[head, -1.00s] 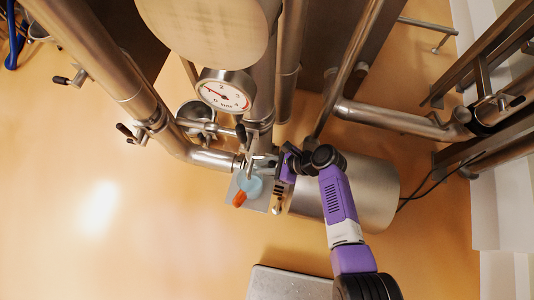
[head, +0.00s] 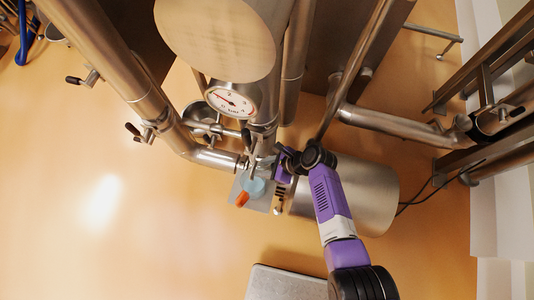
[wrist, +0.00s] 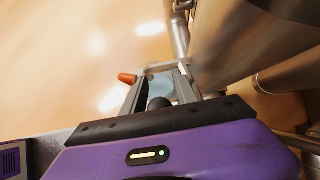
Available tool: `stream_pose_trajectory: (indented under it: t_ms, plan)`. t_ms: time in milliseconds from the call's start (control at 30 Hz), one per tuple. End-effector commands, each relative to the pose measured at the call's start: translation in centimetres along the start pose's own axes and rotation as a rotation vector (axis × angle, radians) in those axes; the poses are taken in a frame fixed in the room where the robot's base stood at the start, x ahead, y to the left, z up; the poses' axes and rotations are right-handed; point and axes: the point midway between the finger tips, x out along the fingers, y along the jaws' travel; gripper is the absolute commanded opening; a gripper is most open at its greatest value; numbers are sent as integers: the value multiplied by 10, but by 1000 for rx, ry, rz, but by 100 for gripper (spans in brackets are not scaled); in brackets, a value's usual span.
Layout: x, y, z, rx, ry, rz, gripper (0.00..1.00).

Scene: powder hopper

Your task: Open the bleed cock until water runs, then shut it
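My gripper (head: 268,168) is low at the pipework, just right of the lower end of the slanted steel pipe. In the wrist view its two fingers (wrist: 160,82) stand apart, with a dark rounded knob (wrist: 158,103) between them near the palm. I cannot tell whether the fingers touch it. A small dark-handled fitting (head: 247,139) stands below the dial gauge (head: 232,101); I cannot tell for sure which fitting is the bleed cock. No running water is visible.
A large steel cylinder (head: 365,195) lies right of my gripper. The slanted pipe (head: 120,75) with black-handled clamps is at the left, and another pipe (head: 390,122) at the right. A grey plate (head: 285,283) is at the bottom. The orange floor at left is clear.

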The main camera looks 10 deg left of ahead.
Motion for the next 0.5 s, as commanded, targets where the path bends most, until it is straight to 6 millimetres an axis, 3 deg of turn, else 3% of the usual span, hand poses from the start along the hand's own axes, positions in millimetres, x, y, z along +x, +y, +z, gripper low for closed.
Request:
stream_pose_trajectory:
  t_ms: [333, 500]
  plan:
    - [-2, 0, -3, 5, 3, -2, 43]
    - [-16, 0, -3, 6, 2, -3, 43]
